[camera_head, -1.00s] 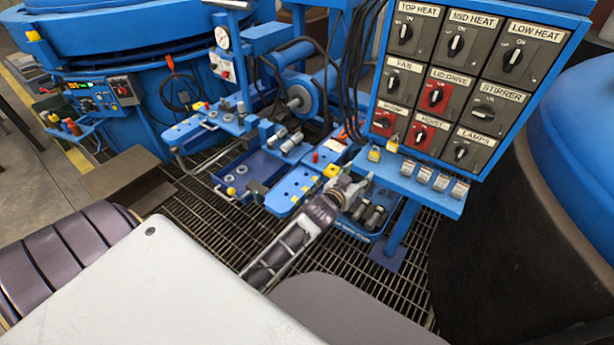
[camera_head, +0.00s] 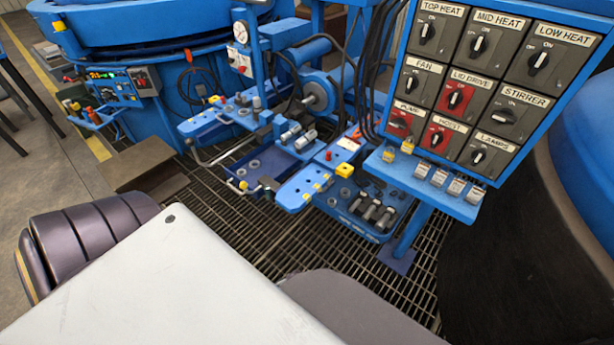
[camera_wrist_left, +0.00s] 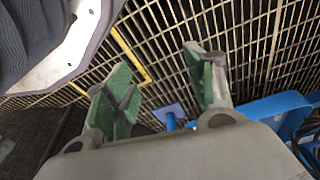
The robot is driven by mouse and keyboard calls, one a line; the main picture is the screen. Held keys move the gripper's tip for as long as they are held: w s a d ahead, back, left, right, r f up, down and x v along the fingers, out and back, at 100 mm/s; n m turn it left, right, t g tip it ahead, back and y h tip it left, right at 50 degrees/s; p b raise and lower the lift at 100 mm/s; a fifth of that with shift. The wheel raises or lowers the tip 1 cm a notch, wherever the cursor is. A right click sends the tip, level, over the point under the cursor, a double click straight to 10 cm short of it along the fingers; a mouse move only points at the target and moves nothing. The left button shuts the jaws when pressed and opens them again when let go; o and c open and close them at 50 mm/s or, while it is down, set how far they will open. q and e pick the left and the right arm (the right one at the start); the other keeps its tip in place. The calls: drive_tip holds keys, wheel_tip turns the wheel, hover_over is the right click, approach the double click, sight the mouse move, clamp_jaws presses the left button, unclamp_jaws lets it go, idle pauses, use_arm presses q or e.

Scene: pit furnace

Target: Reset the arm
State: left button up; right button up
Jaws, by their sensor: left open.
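My left gripper (camera_wrist_left: 162,82) shows in the left wrist view with its two green-padded fingers apart and nothing between them. It hangs over the metal grating, with a yellow line on the grating beyond it. No gripper shows in the head view; only dark segmented arm parts and a pale body panel of mine fill the lower left. My right gripper is not in view.
The control panel (camera_head: 492,110) with labelled knobs stands at the right. Blue benches with tools and a blue tray (camera_head: 262,163) stand in the middle. A brown step (camera_head: 140,165) is at the left. The grating (camera_head: 255,235) in front is bare.

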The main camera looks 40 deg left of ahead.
use_arm(q)
drive_tip(key=shift+s+f, duration=0.3)
drive_tip(key=shift+s, duration=0.25)
drive_tip(key=shift+s+r, duration=0.1)
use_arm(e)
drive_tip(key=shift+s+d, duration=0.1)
use_arm(q)
drive_tip(key=shift+s+p, duration=0.1)
drive_tip(key=shift+p, duration=0.45)
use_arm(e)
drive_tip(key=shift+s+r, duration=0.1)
